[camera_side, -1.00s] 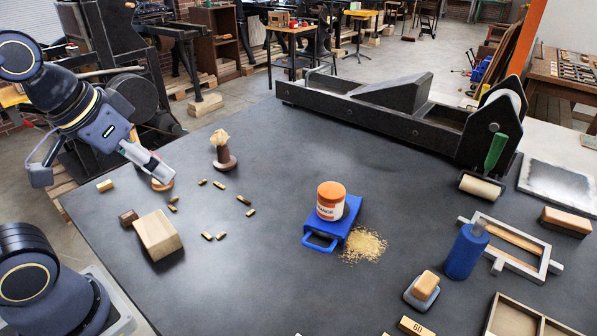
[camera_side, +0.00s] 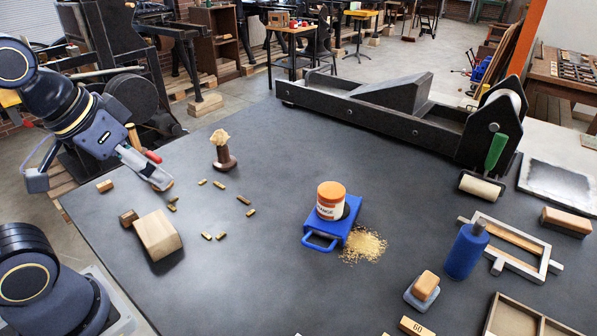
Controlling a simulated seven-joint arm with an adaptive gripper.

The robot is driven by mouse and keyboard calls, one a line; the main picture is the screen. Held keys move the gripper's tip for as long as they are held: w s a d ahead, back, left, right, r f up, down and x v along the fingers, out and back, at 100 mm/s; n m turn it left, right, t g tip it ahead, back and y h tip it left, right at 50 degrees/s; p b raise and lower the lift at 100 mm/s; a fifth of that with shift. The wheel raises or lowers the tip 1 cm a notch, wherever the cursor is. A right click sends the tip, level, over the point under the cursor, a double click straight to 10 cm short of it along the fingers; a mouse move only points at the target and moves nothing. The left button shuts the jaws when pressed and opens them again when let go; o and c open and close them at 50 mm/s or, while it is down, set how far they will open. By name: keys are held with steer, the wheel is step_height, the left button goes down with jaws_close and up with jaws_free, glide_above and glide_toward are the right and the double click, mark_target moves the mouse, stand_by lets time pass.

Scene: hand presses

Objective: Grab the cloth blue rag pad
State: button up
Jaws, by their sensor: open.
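A small blue-grey pad (camera_side: 418,300) lies on the table at the lower right, with a tan block (camera_side: 426,285) on top. It looks most like the cloth rag pad, but I cannot be sure of its material. My gripper (camera_side: 160,180) is at the left side of the table, far from the pad. It points down to the right, its jaws open, close over a round wooden piece that it mostly hides. A blue tray with a handle (camera_side: 318,243) holds an orange-and-white jar (camera_side: 331,200) mid-table.
Several brass pieces (camera_side: 244,200) lie near a large wooden block (camera_side: 158,234) and a dark-based knob (camera_side: 223,152). A blue bottle (camera_side: 465,252), a metal frame (camera_side: 505,243) and a compartment box (camera_side: 515,318) are at right. A long press (camera_side: 400,125) spans the back.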

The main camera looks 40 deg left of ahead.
steer(key=shift+c, duration=1.1)
